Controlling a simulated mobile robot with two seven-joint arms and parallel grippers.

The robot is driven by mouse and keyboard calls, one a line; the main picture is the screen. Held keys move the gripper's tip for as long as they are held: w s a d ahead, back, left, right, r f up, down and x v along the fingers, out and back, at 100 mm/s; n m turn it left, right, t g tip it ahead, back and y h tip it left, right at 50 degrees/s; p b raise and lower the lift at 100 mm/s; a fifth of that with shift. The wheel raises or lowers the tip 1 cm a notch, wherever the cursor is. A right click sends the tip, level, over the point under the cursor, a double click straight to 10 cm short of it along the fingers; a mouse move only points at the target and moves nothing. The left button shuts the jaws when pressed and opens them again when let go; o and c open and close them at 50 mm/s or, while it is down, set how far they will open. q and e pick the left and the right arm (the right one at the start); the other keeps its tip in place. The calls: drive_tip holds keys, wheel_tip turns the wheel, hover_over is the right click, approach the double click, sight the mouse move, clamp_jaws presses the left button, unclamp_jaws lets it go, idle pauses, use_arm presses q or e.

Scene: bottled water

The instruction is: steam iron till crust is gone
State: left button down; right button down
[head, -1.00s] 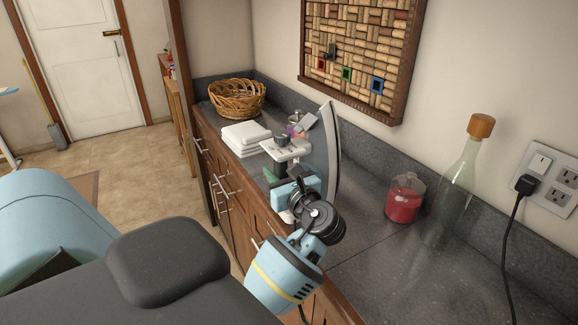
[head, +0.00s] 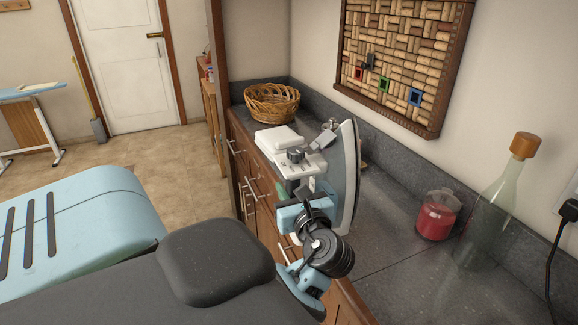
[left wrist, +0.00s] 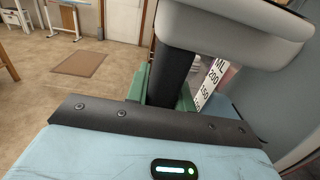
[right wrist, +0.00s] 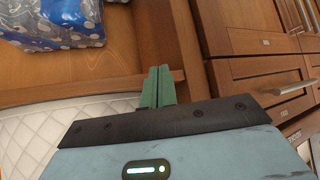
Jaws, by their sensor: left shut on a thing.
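The steam iron (head: 344,185) is held upright over the counter in the head view, its grey soleplate turned toward the wall. My left gripper (head: 283,190) is shut on the iron by its dark handle; in the left wrist view the green fingers (left wrist: 163,90) lie either side of the handle (left wrist: 174,75). The iron's white body and a tank with ML marks (left wrist: 211,84) also show there. I cannot make out any crust. My right gripper (right wrist: 156,88) shows only in the right wrist view, its green fingers together and empty, near wooden cabinet fronts.
On the counter (head: 392,260) stand a wicker basket (head: 271,103), folded white cloths (head: 279,139), a red jar (head: 437,214) and a corked glass bottle (head: 497,205). An ironing board (head: 32,93) stands far left. Wrapped bottles (right wrist: 55,20) show in the right wrist view. The tiled floor is open.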

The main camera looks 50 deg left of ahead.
sight(340, 196)
use_arm(q)
drive_tip(key=w+d+m+t+h, duration=0.1)
drive_tip(key=w+d+m+t, duration=0.1)
drive_tip(key=d+t, duration=0.1)
drive_tip(key=w+d+r+m+t+h, duration=0.1)
drive_tip(key=t, duration=0.1)
drive_tip(key=shift+w+d+r+m+h, duration=0.1)
drive_tip(key=shift+w+d+m+h, duration=0.2)
drive_tip(key=shift+d+m, duration=0.1)
drive_tip(key=d+m+t+h, duration=0.1)
drive_tip(key=w+d+m+t+h, duration=0.1)
drive_tip(key=d, duration=0.1)
drive_tip(key=d+m+t+h, duration=0.1)
drive_tip(key=d+t, duration=0.1)
drive_tip(key=shift+w+f+h, duration=0.2)
drive_tip(key=shift+w+h, duration=0.15)
drive_tip(key=shift+h, duration=0.05)
drive_tip(key=s+d+f+m+t+h, duration=0.1)
drive_tip(key=d+f+m+t+h, duration=0.2)
drive_tip(key=d+m+h, duration=0.4)
drive_tip(key=d+h, duration=0.3)
drive_tip(key=d, duration=0.3)
drive_tip(key=shift+s+d+h, duration=0.3)
drive_tip(key=shift+s, duration=0.05)
drive_tip(key=shift+a, duration=0.1)
